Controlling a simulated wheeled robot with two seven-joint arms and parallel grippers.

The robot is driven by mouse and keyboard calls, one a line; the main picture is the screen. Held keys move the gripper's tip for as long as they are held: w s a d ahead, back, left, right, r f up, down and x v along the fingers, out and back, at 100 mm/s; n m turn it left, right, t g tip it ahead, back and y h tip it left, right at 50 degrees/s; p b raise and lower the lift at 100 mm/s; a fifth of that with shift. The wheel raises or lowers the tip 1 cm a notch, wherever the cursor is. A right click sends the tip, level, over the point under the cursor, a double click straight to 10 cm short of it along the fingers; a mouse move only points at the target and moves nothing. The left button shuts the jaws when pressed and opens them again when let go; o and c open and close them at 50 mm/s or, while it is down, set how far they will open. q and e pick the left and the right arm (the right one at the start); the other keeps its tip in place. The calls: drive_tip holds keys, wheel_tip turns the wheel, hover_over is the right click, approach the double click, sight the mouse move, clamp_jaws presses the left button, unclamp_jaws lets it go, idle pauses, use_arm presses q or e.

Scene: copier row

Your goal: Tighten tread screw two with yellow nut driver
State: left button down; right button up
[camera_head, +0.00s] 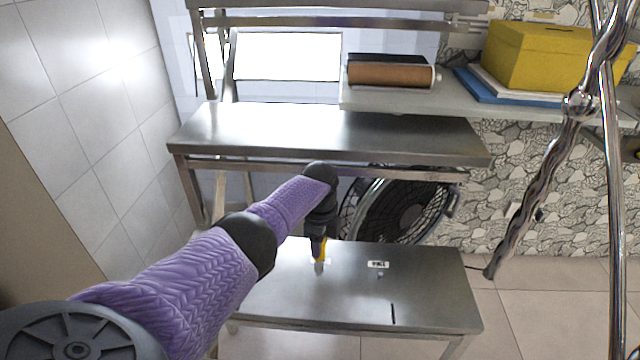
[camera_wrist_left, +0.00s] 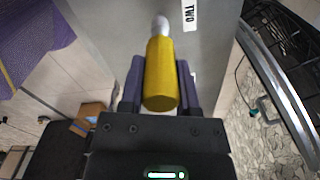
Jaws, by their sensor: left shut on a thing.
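My left gripper (camera_head: 319,233) is shut on the yellow nut driver (camera_wrist_left: 160,78), which also shows in the head view (camera_head: 321,250). The driver points down, its pale grey socket end (camera_wrist_left: 161,26) over the lower metal tread (camera_head: 350,300). A white label reading TWO (camera_wrist_left: 189,14) lies beside the socket end in the left wrist view. Any screw under the socket is hidden, and I cannot tell if the socket touches. Another label (camera_head: 378,264), too small to read surely, has a small screw (camera_head: 380,274) beside it. My right gripper is out of view.
A higher metal tread (camera_head: 330,134) stands behind, above the lower one. A black fan (camera_head: 400,210) is beneath it. A shelf at right holds a yellow box (camera_head: 545,55) and a brown roll (camera_head: 390,75). A shiny twisted rail (camera_head: 540,190) stands at right.

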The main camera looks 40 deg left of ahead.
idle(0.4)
use_arm(q)
drive_tip(key=shift+f+b, duration=0.4)
drive_tip(key=shift+f, duration=0.25)
drive_tip(key=shift+r, duration=0.1)
drive_tip(key=m, duration=0.4)
drive_tip(key=shift+m+b, duration=0.35)
drive_tip(key=shift+m, duration=0.35)
